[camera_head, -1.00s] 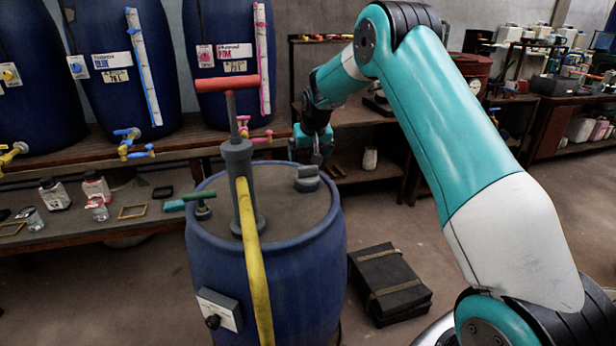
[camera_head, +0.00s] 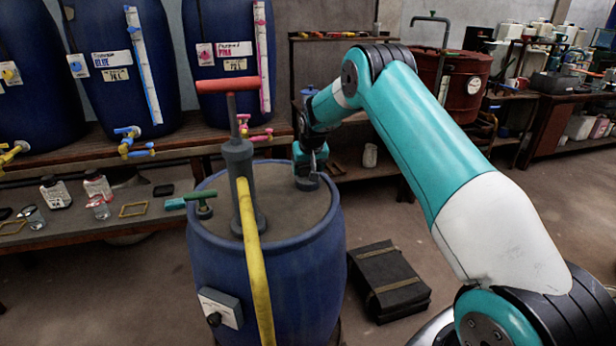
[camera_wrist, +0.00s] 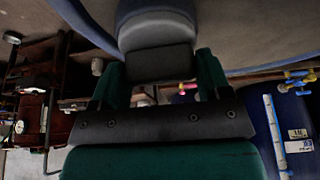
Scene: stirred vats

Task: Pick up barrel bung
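The grey barrel bung (camera_head: 307,184) sits on the top of the blue barrel (camera_head: 265,270), toward its far right side. It also shows in the wrist view (camera_wrist: 158,38), upper middle, as a rounded grey body with a darker block. My gripper (camera_head: 311,160) is at the bung, over it and partly hiding it. In the wrist view my gripper's green fingers (camera_wrist: 160,72) stand one on each side of the dark block, very close to it. I cannot tell whether they press on it.
A grey pump (camera_head: 240,180) with a red T-handle and a yellow hose stands on the barrel, left of the bung. A small green-handled valve (camera_head: 204,205) is beside it. A black case (camera_head: 388,280) lies on the floor to the right. Blue vats (camera_head: 118,70) stand behind.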

